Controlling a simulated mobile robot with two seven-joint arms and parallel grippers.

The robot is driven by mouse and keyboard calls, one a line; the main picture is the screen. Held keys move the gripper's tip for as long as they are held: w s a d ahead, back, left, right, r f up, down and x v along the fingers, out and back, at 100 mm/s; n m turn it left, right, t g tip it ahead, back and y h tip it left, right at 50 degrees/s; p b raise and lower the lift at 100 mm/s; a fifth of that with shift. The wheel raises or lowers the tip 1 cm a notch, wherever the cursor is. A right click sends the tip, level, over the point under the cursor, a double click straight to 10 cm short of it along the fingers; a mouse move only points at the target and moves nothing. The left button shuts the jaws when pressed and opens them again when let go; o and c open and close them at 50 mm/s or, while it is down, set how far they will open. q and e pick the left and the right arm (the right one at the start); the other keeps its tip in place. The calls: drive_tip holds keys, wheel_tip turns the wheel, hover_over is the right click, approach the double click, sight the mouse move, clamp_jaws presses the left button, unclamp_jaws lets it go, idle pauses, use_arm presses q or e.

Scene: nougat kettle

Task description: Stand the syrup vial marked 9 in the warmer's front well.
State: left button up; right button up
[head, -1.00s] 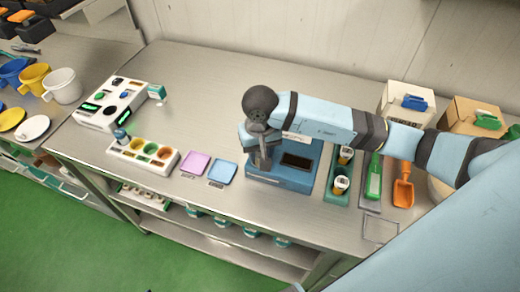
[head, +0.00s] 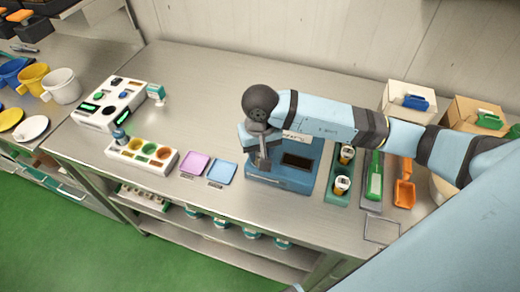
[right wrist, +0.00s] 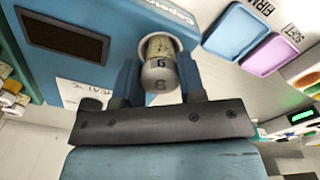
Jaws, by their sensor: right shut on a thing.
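My right gripper (right wrist: 160,85) is shut on a syrup vial (right wrist: 160,70) with a pale cap and a yellowish label. The cap's mark looks like a 6 in the right wrist view; I cannot tell whether it is a 9 seen upside down. The vial's far end is at a pale-rimmed round well (right wrist: 178,44) in the blue warmer (head: 283,181); how deep it sits is hidden. In the head view, my right gripper (head: 262,160) is over the warmer's left part, and the vial is hidden. My left gripper is not in view.
A green rack (head: 336,197) with two vials stands right of the warmer, beside a green scoop (head: 375,182) and an orange scoop (head: 404,190). Pink (head: 195,164) and blue (head: 222,172) pads and a white tray (head: 125,155) lie to the left.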

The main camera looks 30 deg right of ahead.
drive_tip(key=shift+f+b, duration=0.5)
drive_tip(key=shift+f, duration=0.1)
drive_tip(key=o, duration=0.6)
drive_tip(key=shift+o, duration=0.2)
drive_tip(key=shift+r, duration=0.1)
drive_tip(key=shift+r+p, duration=1.1)
drive_tip(key=shift+r, duration=1.6)
drive_tip(key=shift+r+p, duration=0.95)
drive_tip(key=shift+r, duration=1.8)
